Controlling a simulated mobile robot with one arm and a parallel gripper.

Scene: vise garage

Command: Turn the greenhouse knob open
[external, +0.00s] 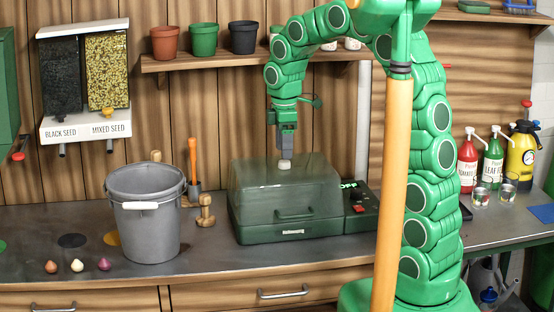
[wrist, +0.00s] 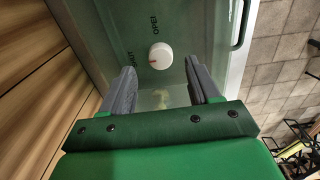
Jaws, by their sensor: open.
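The greenhouse (external: 284,190) is a dark green box with a clear, domed lid and a front handle, standing on the bench in the external view. Its white knob (external: 284,165) is on top. In the wrist view the round knob (wrist: 161,56) lies just beyond my fingertips, between the words SHUT and OPEN. A small orange mark on the knob is on its left side, towards SHUT. My gripper (external: 285,154) points down right above the knob. In the wrist view my gripper (wrist: 159,70) is open, its fingers apart on either side of the knob's line. I cannot tell if they touch it.
A grey bucket (external: 150,225) and wooden tool (external: 205,212) stand left of the greenhouse. A control box with a red switch (external: 359,208) adjoins its right. A shelf (external: 190,63) with pots is behind my arm. An orange pole (external: 393,180) stands in front.

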